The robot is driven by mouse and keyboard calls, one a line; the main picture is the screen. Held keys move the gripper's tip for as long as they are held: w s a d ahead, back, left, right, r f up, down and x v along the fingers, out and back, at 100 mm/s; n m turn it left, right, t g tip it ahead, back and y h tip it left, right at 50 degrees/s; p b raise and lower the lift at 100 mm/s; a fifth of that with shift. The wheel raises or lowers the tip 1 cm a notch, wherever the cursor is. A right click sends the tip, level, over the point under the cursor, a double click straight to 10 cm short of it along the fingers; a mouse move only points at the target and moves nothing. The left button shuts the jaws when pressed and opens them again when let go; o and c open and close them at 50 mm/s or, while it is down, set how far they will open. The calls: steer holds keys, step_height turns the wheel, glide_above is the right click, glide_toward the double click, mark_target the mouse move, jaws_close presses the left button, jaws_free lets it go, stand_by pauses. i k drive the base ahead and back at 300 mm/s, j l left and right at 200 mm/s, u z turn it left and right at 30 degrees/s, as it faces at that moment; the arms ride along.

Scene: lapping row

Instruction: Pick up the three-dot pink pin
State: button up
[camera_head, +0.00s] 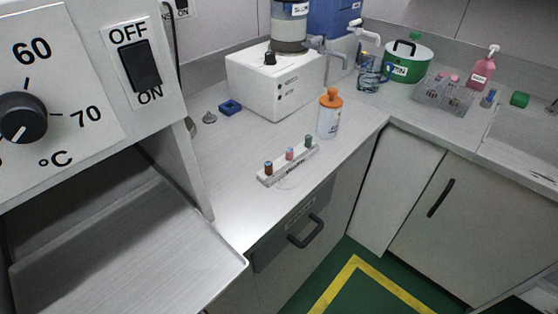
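A small pink pin (290,154) stands upright in the middle of a pale narrow rack (276,178) on the counter. A brown and blue pin (268,167) stands to its left and a dark green pin (308,141) to its right. Small pinkish pieces (455,78) also show in a clear tray (430,93) at the back right. Dots are too small to make out on any of them, so I cannot tell which pink one has three. My gripper is not in view.
A white bottle with an orange cap (328,117) stands just behind the rack. A white machine (272,85) is further back. The oven box with a dial and its shelf (130,250) fill the left. Counter left of the rack (225,160) is clear.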

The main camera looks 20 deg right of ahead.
mark_target(289, 151)
steer(key=i+l, duration=0.1)
steer(key=l, duration=0.35)
steer(key=i+l+u, duration=0.1)
steer(key=l, duration=0.35)
steer(key=i+l, duration=0.1)
steer(key=l, duration=0.35)
steer(key=i+l+u, duration=0.1)
steer(key=l, duration=0.35)
